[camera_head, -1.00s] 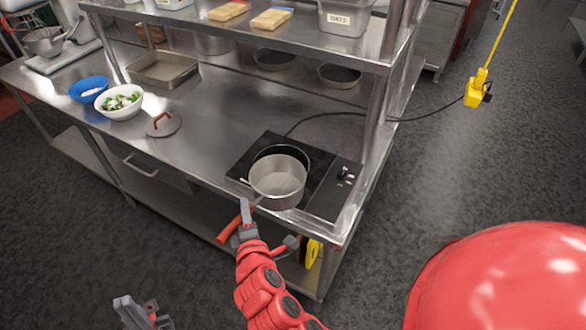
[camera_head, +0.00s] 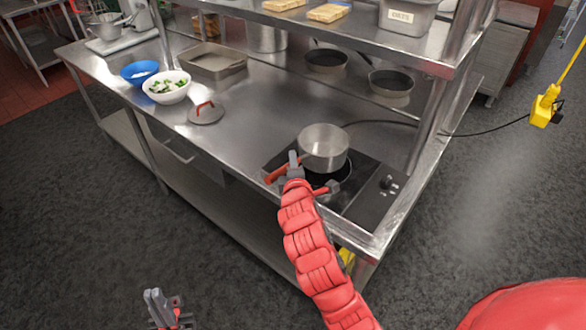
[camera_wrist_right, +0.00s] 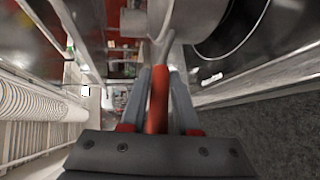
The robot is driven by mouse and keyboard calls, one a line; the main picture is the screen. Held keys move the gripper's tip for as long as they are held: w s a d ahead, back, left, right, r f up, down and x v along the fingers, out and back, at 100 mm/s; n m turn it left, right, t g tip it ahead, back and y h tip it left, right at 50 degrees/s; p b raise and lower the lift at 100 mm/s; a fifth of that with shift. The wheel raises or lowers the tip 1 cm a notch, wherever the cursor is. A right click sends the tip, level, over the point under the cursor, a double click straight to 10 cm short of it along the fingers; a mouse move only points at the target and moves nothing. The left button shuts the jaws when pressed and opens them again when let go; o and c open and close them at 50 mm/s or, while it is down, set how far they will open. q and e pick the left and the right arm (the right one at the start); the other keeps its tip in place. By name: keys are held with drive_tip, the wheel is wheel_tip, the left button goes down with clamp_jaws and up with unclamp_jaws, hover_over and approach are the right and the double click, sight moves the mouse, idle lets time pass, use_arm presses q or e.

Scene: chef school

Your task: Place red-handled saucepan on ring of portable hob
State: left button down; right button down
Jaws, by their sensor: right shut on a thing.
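The steel saucepan (camera_head: 323,148) with its red handle (camera_head: 276,176) is in the head view over the back part of the portable hob (camera_head: 362,200). My right gripper (camera_head: 297,168) is shut on the handle, which also shows between the fingers in the right wrist view (camera_wrist_right: 158,98). The black ring (camera_head: 328,186) shows partly in front of the pan, so the pan looks off-centre towards the back. Whether its base is raised or touching is unclear. My left gripper (camera_head: 160,304) is low at the bottom edge, away from the counter; its finger gap is unclear.
A lid with a red handle (camera_head: 206,112), a white bowl (camera_head: 167,90) and a blue bowl (camera_head: 139,74) stand left of the hob. Two dark pans (camera_head: 390,86) stand behind, under the upper shelf (camera_head: 350,45). A shelf post (camera_head: 425,125) rises near the hob's right.

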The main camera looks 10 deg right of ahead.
wheel_tip(320, 180, down, 3)
drive_tip(key=shift+r+p, duration=0.15)
drive_tip(key=shift+p, duration=0.25)
drive_tip(key=c, duration=0.6)
unclamp_jaws()
drive_tip(key=shift+c, duration=0.2)
drive_tip(key=shift+s, duration=0.1)
drive_tip(key=p+v, duration=0.3)
drive_tip(key=v, duration=0.9)
drive_tip(key=shift+p, duration=0.3)
